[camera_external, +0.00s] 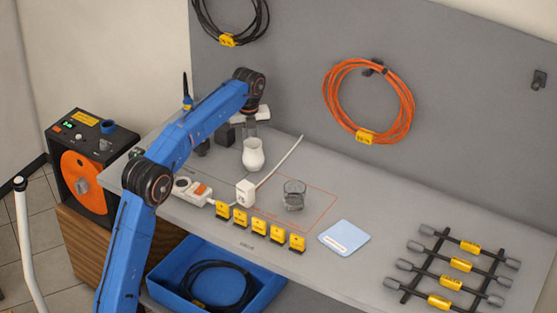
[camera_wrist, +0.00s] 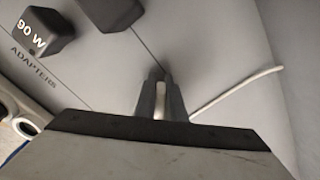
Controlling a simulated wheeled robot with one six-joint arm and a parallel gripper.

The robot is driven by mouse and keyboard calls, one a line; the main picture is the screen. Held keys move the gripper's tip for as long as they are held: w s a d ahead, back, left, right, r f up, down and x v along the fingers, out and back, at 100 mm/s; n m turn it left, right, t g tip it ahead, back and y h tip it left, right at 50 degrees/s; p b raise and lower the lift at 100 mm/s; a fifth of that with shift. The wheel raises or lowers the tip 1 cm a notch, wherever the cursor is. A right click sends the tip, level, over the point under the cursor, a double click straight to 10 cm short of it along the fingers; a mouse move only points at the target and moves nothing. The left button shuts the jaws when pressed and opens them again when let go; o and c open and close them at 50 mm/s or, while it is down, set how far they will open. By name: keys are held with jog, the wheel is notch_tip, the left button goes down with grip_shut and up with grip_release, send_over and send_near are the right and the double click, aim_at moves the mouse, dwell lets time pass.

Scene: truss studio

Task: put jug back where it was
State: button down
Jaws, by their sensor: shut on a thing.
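The white jug (camera_external: 253,155) is upright at the back of the grey bench, directly under my gripper (camera_external: 251,130). My gripper is shut on the jug. In the wrist view, the fingertips (camera_wrist: 160,88) close on a thin white part of the jug (camera_wrist: 159,104); the rest of it is hidden behind the gripper body. I cannot tell whether the jug's base touches the bench or hangs just above it.
A glass (camera_external: 293,196) stands inside a red outline. Black adapters (camera_wrist: 47,31) are near the jug. A white cable (camera_wrist: 235,93) runs beside it. A blue pad (camera_external: 345,238) lies right.

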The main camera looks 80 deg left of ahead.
jog(key=c, duration=1.8)
grip_release()
jog(key=shift+f, duration=0.1)
notch_tip(320, 180, up, 11)
jog(key=shift+r, duration=0.6)
